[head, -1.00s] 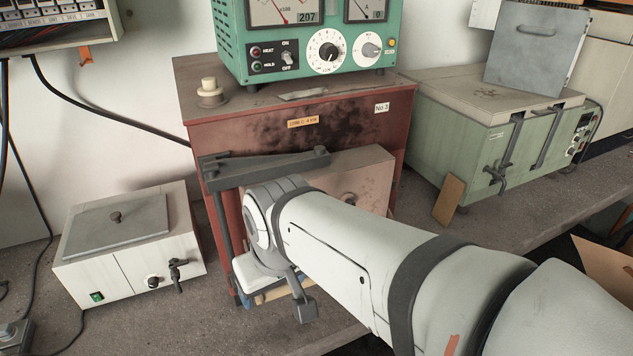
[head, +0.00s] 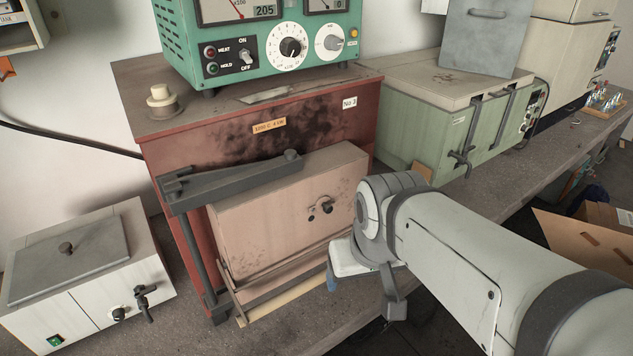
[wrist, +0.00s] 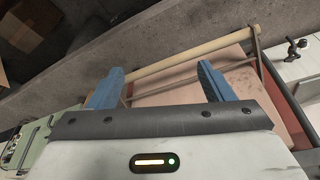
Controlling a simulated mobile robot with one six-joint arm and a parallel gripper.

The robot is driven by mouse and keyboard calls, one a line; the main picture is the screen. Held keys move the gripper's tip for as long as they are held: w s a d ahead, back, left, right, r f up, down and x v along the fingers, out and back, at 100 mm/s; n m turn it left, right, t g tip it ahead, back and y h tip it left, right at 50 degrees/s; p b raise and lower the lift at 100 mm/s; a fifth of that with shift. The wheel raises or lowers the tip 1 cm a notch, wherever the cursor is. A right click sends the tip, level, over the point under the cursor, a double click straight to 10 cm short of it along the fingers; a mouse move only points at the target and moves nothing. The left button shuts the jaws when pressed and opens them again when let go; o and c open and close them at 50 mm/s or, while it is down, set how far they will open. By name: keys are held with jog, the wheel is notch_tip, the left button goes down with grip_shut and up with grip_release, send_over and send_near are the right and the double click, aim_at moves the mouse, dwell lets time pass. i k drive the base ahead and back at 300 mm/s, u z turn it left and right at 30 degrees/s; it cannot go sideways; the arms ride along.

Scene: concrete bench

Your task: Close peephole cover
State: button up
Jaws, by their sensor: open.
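The furnace's pinkish door (head: 265,220) is upright on the front of the red-brown furnace (head: 215,130). Its peephole fitting (head: 325,207) is a small dark round spot with a little knob-like piece beside it, right of the door's middle. I cannot tell how far its cover overlaps the hole. My gripper (wrist: 160,82) is open and empty in the wrist view, its two blue fingers apart. In the head view it hangs in front of the door's lower right, below and right of the peephole, mostly hidden by my arm. The wrist view shows part of the door (wrist: 190,92), not the peephole.
A dark grey door arm (head: 230,182) crosses the furnace's upper front. A pale rod (wrist: 190,52) runs along the door's bottom. A white lidded box (head: 90,275) stands left, a green box furnace (head: 430,120) right. A green control unit (head: 270,45) sits on top.

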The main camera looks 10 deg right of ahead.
aim_at(323, 204)
jog(key=u, duration=2.15)
jog(key=k, duration=1)
jog(key=z, duration=2.4)
